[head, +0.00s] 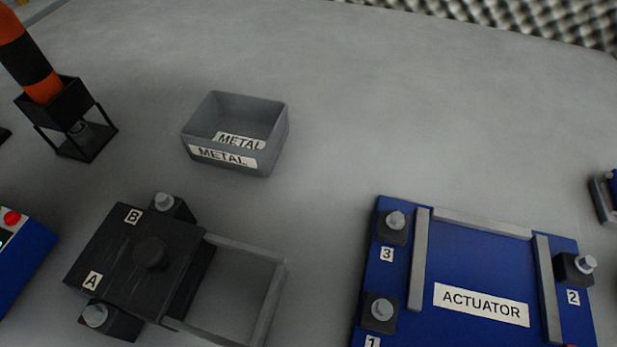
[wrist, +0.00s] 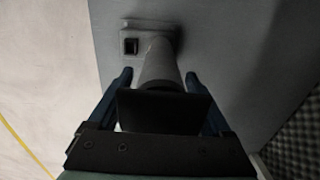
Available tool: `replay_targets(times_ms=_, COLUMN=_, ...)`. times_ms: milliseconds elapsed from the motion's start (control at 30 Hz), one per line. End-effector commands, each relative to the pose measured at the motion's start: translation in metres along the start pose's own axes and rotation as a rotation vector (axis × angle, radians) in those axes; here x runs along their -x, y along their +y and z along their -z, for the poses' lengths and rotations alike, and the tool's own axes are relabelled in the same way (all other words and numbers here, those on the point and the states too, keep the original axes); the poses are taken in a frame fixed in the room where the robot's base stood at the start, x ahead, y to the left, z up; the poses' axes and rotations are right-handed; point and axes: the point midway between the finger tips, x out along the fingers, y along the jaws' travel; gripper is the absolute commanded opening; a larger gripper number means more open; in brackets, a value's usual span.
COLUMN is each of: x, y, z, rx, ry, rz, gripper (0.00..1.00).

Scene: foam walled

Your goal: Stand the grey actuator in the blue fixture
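The blue fixture (head: 465,262) is at the lower right of the head view. It bears an ACTUATOR label, grey rails and knobs marked 1, 2 and 3. No actuator stands on its visible part; its front is cut off. In the wrist view, the grey actuator (wrist: 158,62) shows as a cylinder on a flat end piece with a dark square opening. My gripper (wrist: 158,79) has one blue finger on each side of the cylinder, with narrow gaps at the tips. A black block hides the lower part between the fingers, so grip contact is unclear. The head view does not show my gripper.
A grey METAL bin (head: 236,134) stands at the back left of centre. A black fixture (head: 140,250) marked A and B with a grey frame is at the front left. A black holder (head: 66,118) holds an orange-black tool. The back middle is clear.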

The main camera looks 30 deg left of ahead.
Motion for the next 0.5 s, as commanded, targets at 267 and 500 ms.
replay_targets(times_ms=267, x=0.0002, y=0.0001, z=0.0001, rx=0.0, ry=0.0, rz=0.0, gripper=0.31)
replay_targets(times_ms=500, x=0.0001, y=0.0002, z=0.0001, rx=0.0, ry=0.0, rz=-0.001, gripper=0.0)
